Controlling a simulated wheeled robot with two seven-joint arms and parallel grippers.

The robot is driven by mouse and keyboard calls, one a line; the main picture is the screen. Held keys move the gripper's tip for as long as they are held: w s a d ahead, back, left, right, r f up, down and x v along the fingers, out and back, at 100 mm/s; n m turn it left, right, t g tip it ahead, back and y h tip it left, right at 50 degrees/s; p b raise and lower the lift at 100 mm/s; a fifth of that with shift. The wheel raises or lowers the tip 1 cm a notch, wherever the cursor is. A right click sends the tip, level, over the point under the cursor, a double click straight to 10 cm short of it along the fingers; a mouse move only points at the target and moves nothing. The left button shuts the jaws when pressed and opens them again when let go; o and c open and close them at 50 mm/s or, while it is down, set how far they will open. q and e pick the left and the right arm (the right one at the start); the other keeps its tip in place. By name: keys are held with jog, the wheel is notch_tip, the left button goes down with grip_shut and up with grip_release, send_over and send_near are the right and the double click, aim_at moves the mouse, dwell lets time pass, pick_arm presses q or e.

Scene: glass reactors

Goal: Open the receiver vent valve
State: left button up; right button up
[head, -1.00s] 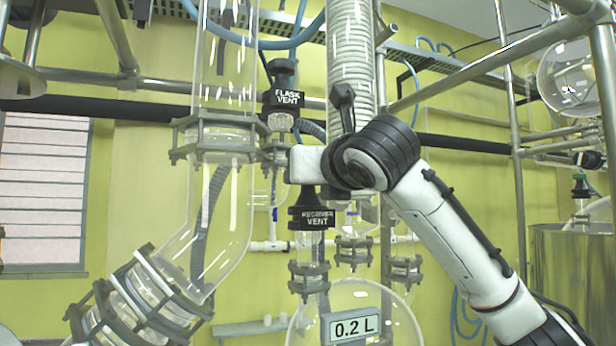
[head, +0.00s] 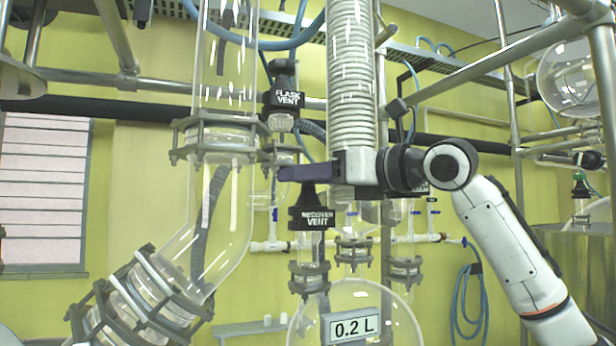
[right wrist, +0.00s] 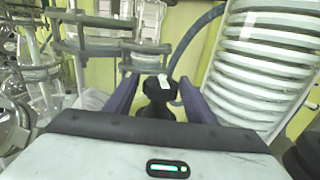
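The receiver vent valve (head: 310,213) is a black handle labelled RECEIVER VENT on a glass neck, above the round glass receiver marked 0.2 L. My right gripper (head: 285,173) reaches in from the right, its purple fingers level at the top of the handle. In the right wrist view, the two fingers of the right gripper (right wrist: 158,84) are spread apart. A black valve handle (right wrist: 157,108) with a pale patch stands between them, with gaps on both sides. I cannot tell how deep it sits between the fingers. My left gripper is not in view.
The flask vent valve (head: 284,98) is above and left of the receiver vent. A wide glass tube (head: 222,215) runs down on the left. Metal frame bars cross the back.

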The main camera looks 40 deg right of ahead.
jog(key=m+h, duration=0.2)
jog(key=h, duration=0.1)
jog(key=m+h, duration=0.2)
jog(key=h, duration=0.1)
jog(key=shift+t+h, duration=0.3)
jog(key=shift+h, duration=0.1)
jog(key=shift+s+d+r+m+h, duration=0.1)
jog(key=shift+m+h, duration=0.35)
jog(key=shift+h, duration=0.1)
jog(key=shift+s+d+m+h, duration=0.1)
jog(key=shift+m+h, duration=0.35)
jog(key=shift+h, duration=0.1)
jog(key=shift+a+r, duration=0.1)
jog(key=c, duration=0.7)
jog(key=shift+d+n+y, duration=0.2)
jog(key=shift+n+y, duration=0.1)
jog(key=shift+y, duration=0.1)
jog(key=shift+c, duration=0.5)
jog(key=shift+w+d+n+y, duration=0.15)
jog(key=shift+n+y, duration=0.35)
jog(key=shift+y, duration=0.3)
jog(key=shift+c, duration=0.3)
jog(key=n+y, duration=0.3)
jog(key=y, duration=0.1)
jog(key=shift+w+y, duration=0.1)
jog(key=shift+y, duration=0.3)
jog(key=shift+a+n+y, duration=0.25)
jog(key=shift+n+y, duration=0.25)
jog(key=shift+y, duration=0.2)
